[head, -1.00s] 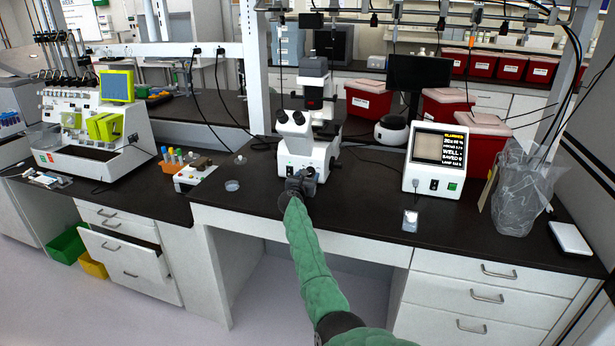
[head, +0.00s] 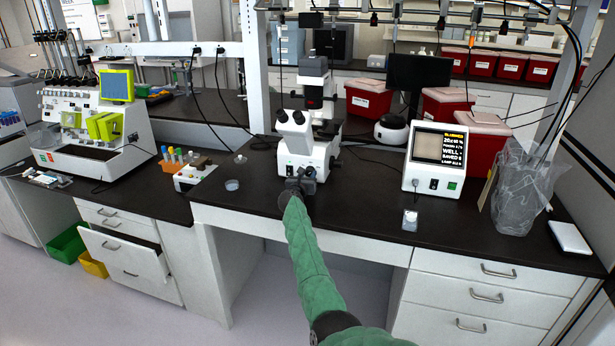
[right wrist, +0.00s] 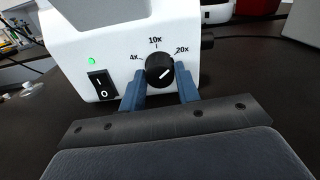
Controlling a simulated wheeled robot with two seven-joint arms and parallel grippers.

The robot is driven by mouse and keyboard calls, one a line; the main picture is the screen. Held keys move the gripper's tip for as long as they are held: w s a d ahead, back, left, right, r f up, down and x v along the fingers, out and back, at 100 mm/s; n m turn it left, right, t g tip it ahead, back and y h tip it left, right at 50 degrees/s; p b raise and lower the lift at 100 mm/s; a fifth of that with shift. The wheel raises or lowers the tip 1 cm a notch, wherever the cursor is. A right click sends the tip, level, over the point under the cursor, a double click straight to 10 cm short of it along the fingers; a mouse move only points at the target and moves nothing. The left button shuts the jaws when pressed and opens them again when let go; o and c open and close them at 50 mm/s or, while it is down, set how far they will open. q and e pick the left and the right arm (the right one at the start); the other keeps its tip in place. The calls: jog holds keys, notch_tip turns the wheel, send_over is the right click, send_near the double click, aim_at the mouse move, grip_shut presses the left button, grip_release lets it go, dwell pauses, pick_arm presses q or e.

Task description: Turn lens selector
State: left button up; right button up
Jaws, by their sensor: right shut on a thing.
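The lens selector is a round black knob (right wrist: 158,70) on the white microscope base, with 4x, 10x and 20x printed around it. Its white mark slants to the upper right, toward the 20x side. My right gripper (right wrist: 161,80) has its two blue fingers on either side of the knob, shut on it. In the head view the white microscope (head: 300,145) stands on the dark bench, and my right gripper (head: 301,182) is at its front and hides the knob. My left gripper is not in view.
A rocker switch (right wrist: 101,85) with a green light is left of the knob. A display box (head: 436,160) showing text stands to the right. A small dish (head: 232,185) and a tube rack (head: 190,170) are on the left. The front bench between gripper and display box is clear.

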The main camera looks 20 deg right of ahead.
jog(key=shift+n, duration=0.8)
jog(key=shift+n+p, duration=0.4)
jog(key=shift+n, duration=0.6)
jog(key=shift+r+n+p, duration=0.1)
jog(key=shift+n+p, duration=0.2)
jog(key=shift+n, duration=0.6)
jog(key=shift+n+p, duration=0.35)
jog(key=shift+n, duration=0.45)
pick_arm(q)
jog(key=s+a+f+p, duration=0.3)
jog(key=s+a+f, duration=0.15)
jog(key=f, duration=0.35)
pick_arm(e)
jog(key=n, duration=0.6)
jog(key=shift+n, duration=0.3)
jog(key=n+p, duration=0.2)
jog(key=n, duration=0.4)
jog(key=shift+p, duration=0.4)
jog(key=shift+n+p, duration=0.55)
jog(key=shift+n, duration=0.85)
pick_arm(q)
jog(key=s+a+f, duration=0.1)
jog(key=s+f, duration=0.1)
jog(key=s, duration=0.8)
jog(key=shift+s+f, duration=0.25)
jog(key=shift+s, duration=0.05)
